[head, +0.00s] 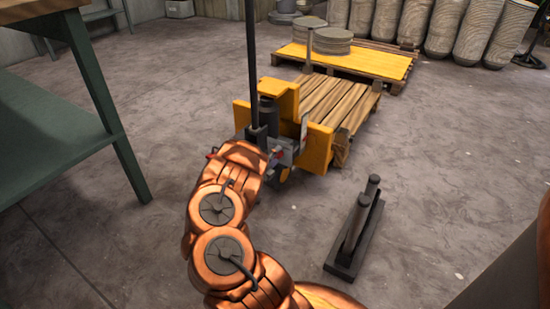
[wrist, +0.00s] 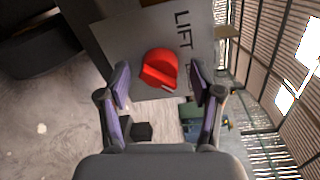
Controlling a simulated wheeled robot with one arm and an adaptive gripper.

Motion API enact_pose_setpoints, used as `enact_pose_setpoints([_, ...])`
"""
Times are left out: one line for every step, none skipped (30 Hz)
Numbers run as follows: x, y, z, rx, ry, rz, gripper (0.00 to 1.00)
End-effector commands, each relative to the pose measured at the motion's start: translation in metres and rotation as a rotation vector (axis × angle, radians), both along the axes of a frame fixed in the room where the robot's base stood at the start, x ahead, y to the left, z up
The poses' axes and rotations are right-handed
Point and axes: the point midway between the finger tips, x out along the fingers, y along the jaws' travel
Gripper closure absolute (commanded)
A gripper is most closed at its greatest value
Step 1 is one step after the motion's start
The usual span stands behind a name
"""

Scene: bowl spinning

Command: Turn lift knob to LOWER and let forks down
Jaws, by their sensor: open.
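The red lift knob (wrist: 160,70) sits on a grey panel (wrist: 125,38) marked LIFT in the wrist view. My gripper (wrist: 160,92) is open, with one finger on each side of the knob in the picture. I cannot tell whether the fingers touch the knob. No LOWER mark is readable. In the head view the yellow pallet truck (head: 318,148) stands mid-floor with its upright handle. A wooden pallet (head: 335,98) lies over its forks, which are hidden. My copper arm reaches to the truck's near side and hides part of it.
A yellow-topped pallet (head: 380,62) with round discs (head: 325,40) stands behind. A dark stand with two posts (head: 355,230) is on the floor at right. A green workbench (head: 60,120) is at left. Several sacks (head: 450,28) line the back. Floor between is clear.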

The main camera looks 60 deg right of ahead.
Motion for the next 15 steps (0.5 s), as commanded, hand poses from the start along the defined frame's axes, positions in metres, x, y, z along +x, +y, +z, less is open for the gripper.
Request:
enact_pose_setpoints([0.000,0.000,0.000,0.000,0.000,0.000,0.35])
enact_pose_setpoints([0.000,0.000,0.000,0.000,0.000,0.000,0.35])
enact_pose_setpoints([0.000,0.001,0.000,0.000,0.000,0.000,0.35])
enact_pose_setpoints([0.000,0.002,0.000,0.001,0.000,0.000,0.35])
enact_pose_setpoints([0.000,0.003,0.000,0.001,0.000,0.000,0.35])
enact_pose_setpoints([0.000,0.006,0.000,0.000,0.000,0.000,0.35])
enact_pose_setpoints([-0.001,0.008,0.000,0.000,0.000,-0.001,0.35])
enact_pose_setpoints([-0.001,0.010,0.001,-0.001,0.000,-0.001,0.35])
enact_pose_setpoints([-0.001,0.014,0.001,-0.001,-0.001,-0.002,0.35])
enact_pose_setpoints([-0.001,0.018,0.001,0.000,-0.001,-0.002,0.35])
enact_pose_setpoints([-0.001,0.022,0.001,0.002,-0.001,-0.001,0.35])
enact_pose_setpoints([-0.001,0.028,0.001,0.005,-0.002,0.001,0.35])
enact_pose_setpoints([-0.001,0.032,0.001,0.005,-0.003,0.001,0.35])
enact_pose_setpoints([-0.001,0.036,0.002,0.003,-0.003,0.000,0.35])
enact_pose_setpoints([-0.002,0.042,0.003,0.002,-0.002,-0.001,0.35])
